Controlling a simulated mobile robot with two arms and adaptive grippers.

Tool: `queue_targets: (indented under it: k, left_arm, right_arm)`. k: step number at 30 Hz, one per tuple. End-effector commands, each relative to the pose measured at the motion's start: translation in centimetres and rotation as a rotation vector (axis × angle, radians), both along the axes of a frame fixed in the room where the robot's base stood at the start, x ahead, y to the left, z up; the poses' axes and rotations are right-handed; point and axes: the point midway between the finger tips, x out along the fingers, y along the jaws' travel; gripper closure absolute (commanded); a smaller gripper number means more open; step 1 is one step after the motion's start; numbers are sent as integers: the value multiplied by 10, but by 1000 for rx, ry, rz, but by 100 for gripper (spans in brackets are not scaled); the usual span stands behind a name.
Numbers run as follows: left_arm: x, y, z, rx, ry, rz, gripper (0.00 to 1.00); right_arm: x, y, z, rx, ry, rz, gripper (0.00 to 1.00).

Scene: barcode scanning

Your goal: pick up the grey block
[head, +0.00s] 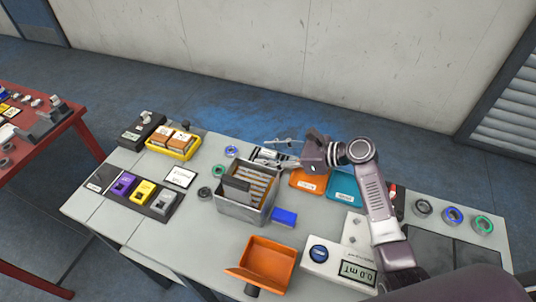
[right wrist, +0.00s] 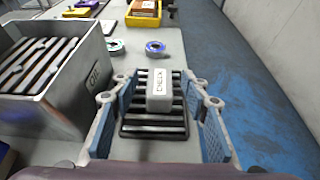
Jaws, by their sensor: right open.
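The grey block (right wrist: 160,92), a small light box with dark lettering, rests on a black slatted rack (right wrist: 154,128) in the right wrist view. My right gripper (right wrist: 160,95) is open, with one blue-padded finger on each side of the block and gaps between. In the head view my right gripper (head: 272,152) reaches over the table's back edge, behind the grey bin; the block is hard to make out there. My left gripper is not in view.
A grey metal bin (head: 240,212) with upright plates stands close to the gripper. Orange (head: 308,182) and teal (head: 343,184) trays lie at its right. Tape rings (right wrist: 155,48), an orange scoop bin (head: 266,262) and a meter (head: 338,265) share the table.

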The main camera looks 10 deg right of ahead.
Motion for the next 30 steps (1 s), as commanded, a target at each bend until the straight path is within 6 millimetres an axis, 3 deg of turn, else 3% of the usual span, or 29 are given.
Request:
queue_targets:
  k: [5, 17, 30]
  left_arm:
    - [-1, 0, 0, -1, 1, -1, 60]
    - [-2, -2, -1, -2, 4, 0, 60]
    - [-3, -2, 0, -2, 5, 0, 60]
  right_arm:
    - [0, 0, 0, 0, 0, 0, 58]
    - [0, 0, 0, 0, 1, 0, 100]
    - [0, 0, 10, 0, -2, 1, 100]
